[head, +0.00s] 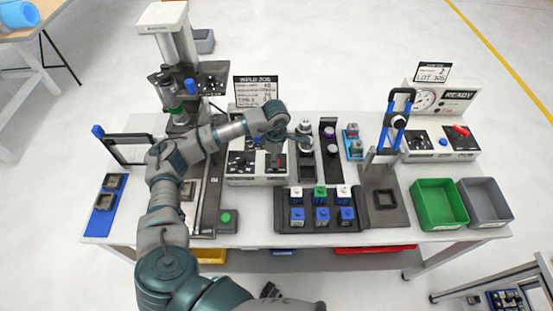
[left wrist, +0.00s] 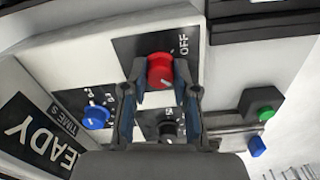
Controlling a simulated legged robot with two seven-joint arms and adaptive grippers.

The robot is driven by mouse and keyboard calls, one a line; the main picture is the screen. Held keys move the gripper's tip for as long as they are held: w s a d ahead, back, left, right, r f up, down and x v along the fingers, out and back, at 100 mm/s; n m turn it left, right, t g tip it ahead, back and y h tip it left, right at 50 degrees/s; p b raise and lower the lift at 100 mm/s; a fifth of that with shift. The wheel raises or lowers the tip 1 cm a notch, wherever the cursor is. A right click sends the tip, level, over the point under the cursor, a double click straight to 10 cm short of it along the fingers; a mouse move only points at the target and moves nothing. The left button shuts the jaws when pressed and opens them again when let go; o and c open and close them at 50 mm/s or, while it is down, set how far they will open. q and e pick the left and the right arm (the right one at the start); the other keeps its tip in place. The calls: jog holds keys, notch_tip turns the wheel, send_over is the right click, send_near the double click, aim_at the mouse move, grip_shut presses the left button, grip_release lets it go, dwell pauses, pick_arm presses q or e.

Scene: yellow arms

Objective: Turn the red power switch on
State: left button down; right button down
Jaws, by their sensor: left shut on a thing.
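The red power switch (left wrist: 159,71) is a round red knob on a dark plate with the word OFF printed beside it, in the left wrist view. My left gripper (left wrist: 161,88) has one finger on each side of the knob and is shut on it. In the head view, my left gripper (head: 277,148) reaches down to the front of the white control box (head: 243,181), and a bit of the red knob (head: 278,161) shows under it. The hand partly hides the box. My right gripper is not in view.
A blue knob (left wrist: 95,117) and a black knob (left wrist: 167,129) sit close to the red one. Another box (head: 445,153), at the right, also has a red switch (head: 460,131). A block tray (head: 283,226) stands in front; green (head: 438,217) and grey bins stand at right.

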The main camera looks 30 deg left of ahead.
pick_arm(q)
jog(key=shift+a, duration=0.1)
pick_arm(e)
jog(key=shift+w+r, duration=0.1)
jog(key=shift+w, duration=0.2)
pick_arm(q)
jog(key=shift+r, duration=0.1)
jog(key=c, duration=0.9)
grip_release()
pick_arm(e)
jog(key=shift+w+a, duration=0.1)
pick_arm(q)
notch_tip(320, 180, up, 12)
jog(key=shift+a, duration=0.15)
jog(key=shift+w+f, duration=0.15)
jog(key=shift+f, duration=0.05)
